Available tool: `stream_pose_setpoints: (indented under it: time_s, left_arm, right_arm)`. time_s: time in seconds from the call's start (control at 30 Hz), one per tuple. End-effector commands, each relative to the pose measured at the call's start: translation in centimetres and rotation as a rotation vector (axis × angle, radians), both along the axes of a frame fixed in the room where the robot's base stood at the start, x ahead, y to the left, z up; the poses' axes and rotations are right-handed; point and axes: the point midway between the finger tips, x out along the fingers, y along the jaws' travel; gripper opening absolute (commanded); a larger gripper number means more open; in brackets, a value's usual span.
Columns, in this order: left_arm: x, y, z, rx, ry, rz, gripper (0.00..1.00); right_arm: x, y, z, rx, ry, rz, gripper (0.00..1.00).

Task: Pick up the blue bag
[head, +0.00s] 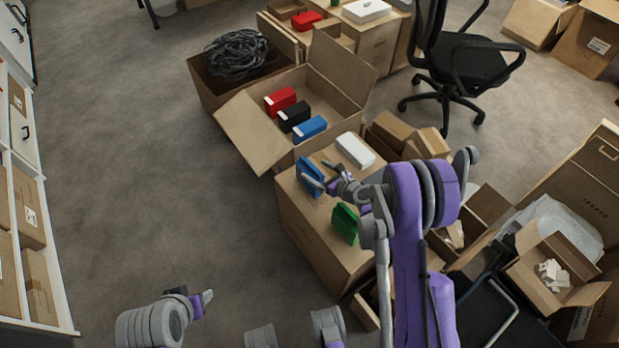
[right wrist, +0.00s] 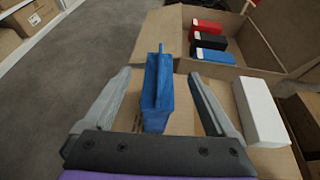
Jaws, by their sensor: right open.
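The blue bag (head: 309,176) stands upright on top of a closed carton (head: 315,232) in the head view. In the right wrist view the blue bag (right wrist: 157,95) is between the two fingers of my right gripper (right wrist: 165,95), with a gap on each side. My right gripper (head: 325,174) is open and also shows at the bag in the head view. My left gripper (head: 207,298) is at the lower left, over the floor and away from the carton; its fingers are too small to judge.
A white box (head: 355,150) and a green bag (head: 345,224) stand on the same carton. Behind it, an open carton (head: 342,92) holds red, black and blue boxes. Small cartons (head: 392,128) crowd the right. Floor at left (head: 140,150) is clear.

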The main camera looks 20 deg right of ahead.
Motion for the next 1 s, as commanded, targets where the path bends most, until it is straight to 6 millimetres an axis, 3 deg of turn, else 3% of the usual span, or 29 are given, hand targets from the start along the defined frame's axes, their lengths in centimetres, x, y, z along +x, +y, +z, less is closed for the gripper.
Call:
stream_pose_setpoints:
  time_s: [0.3, 0.57, 1.0]
  left_arm:
    - [0.1, 0.0, -0.7, 0.0, 0.002, 0.0, 0.5]
    - [0.1, 0.0, -0.7, 0.0, 0.002, 0.0, 0.5]
    - [0.1, 0.0, -0.7, 0.0, 0.002, 0.0, 0.5]
  right_arm:
    - [3.3, 1.5, -2.5, -0.001, 0.001, 0.002, 0.91]
    - [3.7, 1.7, -2.6, -0.001, 0.001, 0.0, 0.91]
    - [3.7, 1.7, -2.6, -0.001, 0.001, 0.0, 0.12]
